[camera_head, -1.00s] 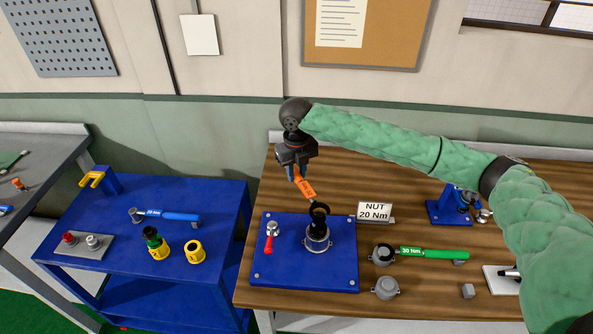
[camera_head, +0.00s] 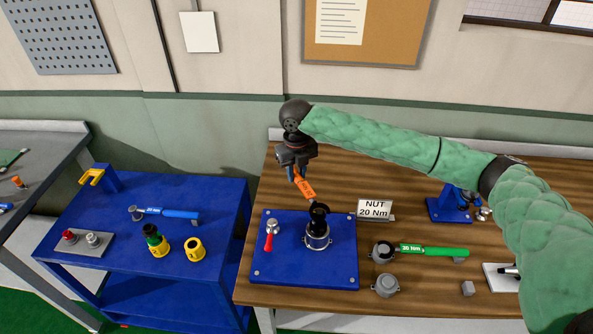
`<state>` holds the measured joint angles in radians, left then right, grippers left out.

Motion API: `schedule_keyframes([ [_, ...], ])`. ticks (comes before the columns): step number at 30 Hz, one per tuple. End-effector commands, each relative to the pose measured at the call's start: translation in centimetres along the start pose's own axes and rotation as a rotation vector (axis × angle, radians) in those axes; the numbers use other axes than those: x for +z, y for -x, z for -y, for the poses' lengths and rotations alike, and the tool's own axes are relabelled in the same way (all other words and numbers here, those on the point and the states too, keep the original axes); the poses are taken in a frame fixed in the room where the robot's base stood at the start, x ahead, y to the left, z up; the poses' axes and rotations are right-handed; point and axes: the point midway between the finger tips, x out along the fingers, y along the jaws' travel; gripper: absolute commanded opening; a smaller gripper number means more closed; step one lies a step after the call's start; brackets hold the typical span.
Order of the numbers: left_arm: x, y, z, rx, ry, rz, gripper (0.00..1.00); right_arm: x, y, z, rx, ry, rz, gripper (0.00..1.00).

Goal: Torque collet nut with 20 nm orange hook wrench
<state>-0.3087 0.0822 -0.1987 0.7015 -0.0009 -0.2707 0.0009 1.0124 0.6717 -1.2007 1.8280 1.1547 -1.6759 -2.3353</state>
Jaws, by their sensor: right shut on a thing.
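My right gripper (camera_head: 297,172) points down over the back of the blue fixture plate (camera_head: 283,274) and is shut on the handle of the orange hook wrench (camera_head: 306,188). The wrench slants down to the right, and its dark hook end meets the black collet nut (camera_head: 318,216). At this size I cannot tell whether the hook sits fully around the nut. The nut is on top of a grey clamped holder (camera_head: 317,238) standing upright on the plate. A sign (camera_head: 374,209) reading "NUT 20 Nm" stands right of the plate. My left gripper is not in view.
A red-handled lever (camera_head: 270,238) is on the plate's left side. A green wrench (camera_head: 430,250) lies to the right, near a grey ring (camera_head: 386,285). A blue cart (camera_head: 110,220) on the left carries a blue wrench (camera_head: 168,213) and yellow-black holders. My right arm spans the bench's back.

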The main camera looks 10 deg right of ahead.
Motion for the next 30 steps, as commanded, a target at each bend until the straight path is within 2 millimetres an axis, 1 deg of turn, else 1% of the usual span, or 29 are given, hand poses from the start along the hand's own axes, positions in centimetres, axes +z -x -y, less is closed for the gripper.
schedule_keyframes([
  [20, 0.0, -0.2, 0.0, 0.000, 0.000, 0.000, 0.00, 0.0, -1.4, 0.0, 0.000, 0.000, 0.000, 0.00],
  [30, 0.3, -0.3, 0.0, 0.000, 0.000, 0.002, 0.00, 0.0, -1.4, 0.0, 0.000, 0.000, 0.001, 0.00],
])
